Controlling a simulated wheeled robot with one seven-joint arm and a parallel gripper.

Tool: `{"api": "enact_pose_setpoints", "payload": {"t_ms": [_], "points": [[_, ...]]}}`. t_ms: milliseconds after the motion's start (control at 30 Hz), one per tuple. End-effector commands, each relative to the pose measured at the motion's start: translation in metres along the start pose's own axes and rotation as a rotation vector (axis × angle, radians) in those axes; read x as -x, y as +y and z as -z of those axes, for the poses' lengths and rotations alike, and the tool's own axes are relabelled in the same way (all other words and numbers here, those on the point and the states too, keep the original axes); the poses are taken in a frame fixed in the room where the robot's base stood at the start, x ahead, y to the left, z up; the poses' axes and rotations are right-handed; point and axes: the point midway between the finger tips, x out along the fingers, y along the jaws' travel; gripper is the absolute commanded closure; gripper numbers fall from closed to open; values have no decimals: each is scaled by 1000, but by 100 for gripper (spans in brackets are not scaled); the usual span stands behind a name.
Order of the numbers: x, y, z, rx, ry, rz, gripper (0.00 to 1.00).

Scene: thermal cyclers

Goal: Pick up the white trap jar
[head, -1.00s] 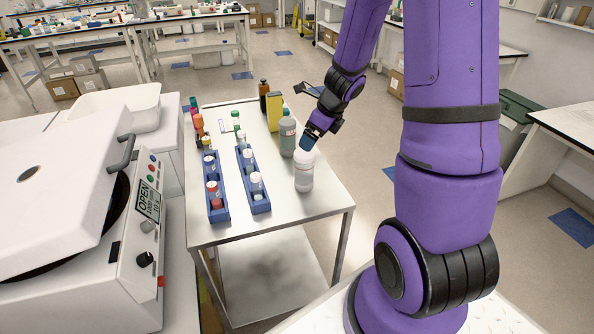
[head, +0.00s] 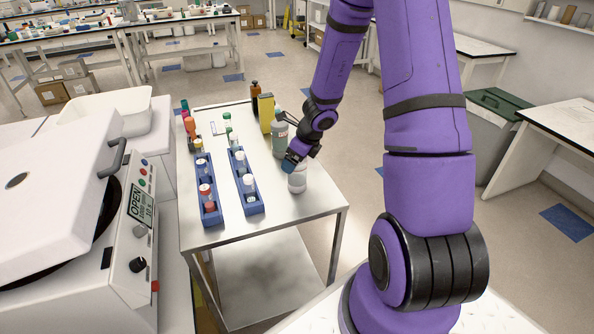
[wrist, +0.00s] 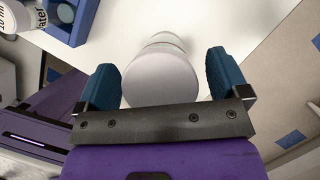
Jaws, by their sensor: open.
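The white trap jar (head: 298,180) stands upright near the front right of the metal cart. In the wrist view its round white lid (wrist: 160,80) lies between the two blue fingers, with a visible gap on each side. My gripper (head: 291,168) is at the jar's upper part in the head view and hides some of it. In the wrist view my gripper (wrist: 163,82) is open, its fingers on either side of the jar and apart from it.
A grey-green bottle (head: 280,138) stands just behind the jar. A yellow box (head: 266,113) and a brown bottle (head: 255,97) are farther back. Two blue racks (head: 249,197) with vials stand to the left. The cart top (head: 290,208) in front is clear.

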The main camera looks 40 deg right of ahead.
Motion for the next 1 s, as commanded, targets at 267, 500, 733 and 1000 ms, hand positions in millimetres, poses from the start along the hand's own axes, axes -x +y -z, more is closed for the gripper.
{"api": "enact_pose_setpoints", "payload": {"t_ms": [267,500,733,1000], "points": [[-11,0,0,-1,1,1,7],[-11,0,0,0,1,1,16],[-11,0,0,0,1,1,64],[-11,0,0,0,1,1,64]]}}
